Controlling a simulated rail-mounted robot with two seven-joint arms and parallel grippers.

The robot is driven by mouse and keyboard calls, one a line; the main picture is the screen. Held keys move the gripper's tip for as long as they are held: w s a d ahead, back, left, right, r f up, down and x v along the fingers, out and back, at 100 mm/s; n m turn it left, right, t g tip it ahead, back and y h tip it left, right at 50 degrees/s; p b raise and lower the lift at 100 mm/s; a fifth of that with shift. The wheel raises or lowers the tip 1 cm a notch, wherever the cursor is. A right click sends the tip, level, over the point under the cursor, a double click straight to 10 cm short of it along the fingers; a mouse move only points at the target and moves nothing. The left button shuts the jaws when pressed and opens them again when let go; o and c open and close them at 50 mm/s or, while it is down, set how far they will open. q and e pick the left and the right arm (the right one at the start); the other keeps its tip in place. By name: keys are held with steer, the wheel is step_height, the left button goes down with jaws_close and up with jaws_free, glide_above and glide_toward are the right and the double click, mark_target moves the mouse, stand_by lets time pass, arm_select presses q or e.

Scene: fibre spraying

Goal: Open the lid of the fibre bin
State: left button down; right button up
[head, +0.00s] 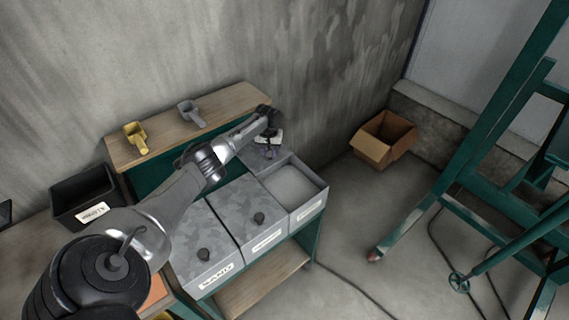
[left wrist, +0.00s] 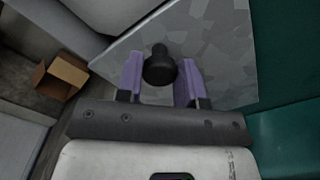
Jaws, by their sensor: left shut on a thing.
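Three galvanised bins stand in a row on a green cart. The right-hand one, the fibre bin by elimination only since its label is too small to read, is open at the front (head: 309,213) and shows pale contents (head: 289,187). Its grey mottled lid (head: 254,157) is at the bin's back, partly hidden by my left arm. My left gripper (head: 268,152) is at that lid. In the left wrist view its purple fingers are shut on the black lid knob (left wrist: 159,66), with the lid (left wrist: 215,45) behind it. My right gripper is not in view.
The sand bin (head: 203,255) and the middle bin (head: 259,219) have lids on. Yellow (head: 134,137) and grey (head: 190,113) scoops lie on a wooden shelf. A black bin (head: 85,196) is at left, a cardboard box (head: 383,139) on the floor, a green frame (head: 465,160) at right.

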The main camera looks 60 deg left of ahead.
arm_select(q)
steer(key=shift+s+a+b, duration=0.15)
steer(key=shift+a+b, duration=0.15)
steer(key=shift+a, duration=0.55)
steer(key=c, duration=0.8)
jaws_free()
steer(key=shift+o, duration=0.2)
step_height(320, 180, up, 14)
steer(key=p, duration=0.2)
steer(key=shift+p, duration=0.4)
steer(key=shift+f, duration=0.1)
